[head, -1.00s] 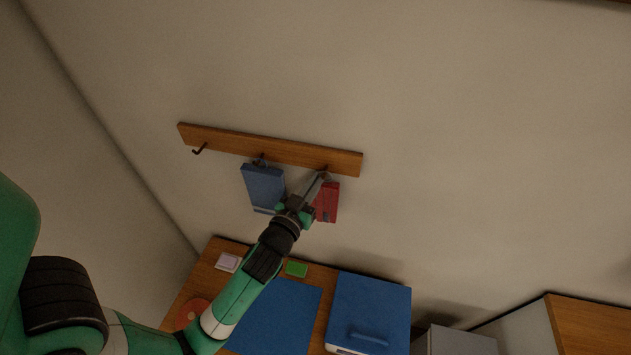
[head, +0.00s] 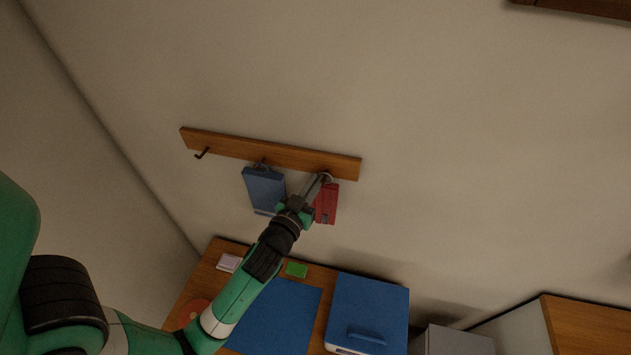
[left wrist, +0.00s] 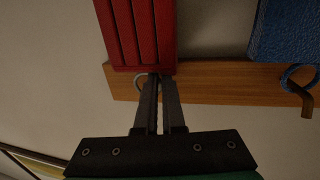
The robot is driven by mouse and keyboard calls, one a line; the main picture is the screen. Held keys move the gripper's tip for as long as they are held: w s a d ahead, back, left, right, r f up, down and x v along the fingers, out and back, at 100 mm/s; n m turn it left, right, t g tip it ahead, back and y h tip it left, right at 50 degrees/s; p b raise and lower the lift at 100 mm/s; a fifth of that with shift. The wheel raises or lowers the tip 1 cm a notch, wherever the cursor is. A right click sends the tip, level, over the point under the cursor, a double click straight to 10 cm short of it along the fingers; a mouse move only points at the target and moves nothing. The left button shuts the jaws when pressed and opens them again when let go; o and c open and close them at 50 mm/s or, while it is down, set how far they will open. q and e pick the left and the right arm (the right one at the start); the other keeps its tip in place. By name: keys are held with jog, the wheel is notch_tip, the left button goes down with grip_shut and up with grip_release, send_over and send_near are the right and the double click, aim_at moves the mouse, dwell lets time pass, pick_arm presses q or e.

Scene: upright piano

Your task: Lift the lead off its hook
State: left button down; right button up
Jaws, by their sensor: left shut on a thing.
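The red lead (head: 326,204), a flat folded bundle with a ring at its top, hangs at the right end of the wooden hook rail (head: 235,149). My left gripper (head: 322,178) is at the top of the lead, just below the rail. In the left wrist view, which is upside down, the two fingers (left wrist: 158,78) are shut at the lead's ring end (left wrist: 140,45), and part of its grey ring (left wrist: 139,82) shows beside them. The lead's hook is hidden behind the fingers. My right gripper is not in view.
A blue item (head: 264,188) hangs by a ring on the middle hook, close left of my gripper. The left hook (head: 201,154) is bare. Below is a wooden desk with a blue mat (head: 282,315), a green block (head: 296,270) and a blue lidded box (head: 368,310).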

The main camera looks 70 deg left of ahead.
pick_arm(q)
jog(key=shift+d+r+t, duration=0.1)
jog(key=shift+r+t, duration=0.2)
jog(key=shift+r, duration=0.65)
jog(key=shift+s+d, duration=0.1)
jog(key=shift+d, duration=0.05)
jog(key=shift+w+d+f+b+v, duration=0.15)
jog(key=shift+b+v, duration=0.2)
jog(key=shift+v, duration=0.55)
jog(key=shift+w+d+f+b+v, duration=0.1)
jog(key=shift+b+v, duration=0.2)
jog(key=shift+v, duration=0.6)
jog(key=shift+w+d+f+b+v, duration=0.15)
jog(key=shift+b+v, duration=0.2)
jog(key=shift+v, duration=0.55)
jog(key=shift+r, duration=0.1)
jog(key=shift+s, duration=0.1)
jog(key=shift+w+d+b+v, duration=0.15)
jog(key=shift+b+v, duration=0.1)
jog(key=shift+v, duration=0.55)
jog(key=shift+w+d+b+v, duration=0.1)
jog(key=shift+b+v, duration=0.2)
jog(key=shift+v, duration=0.5)
jog(key=shift+w+d+b+v, duration=0.15)
jog(key=shift+b+v, duration=0.1)
jog(key=shift+v, duration=0.55)
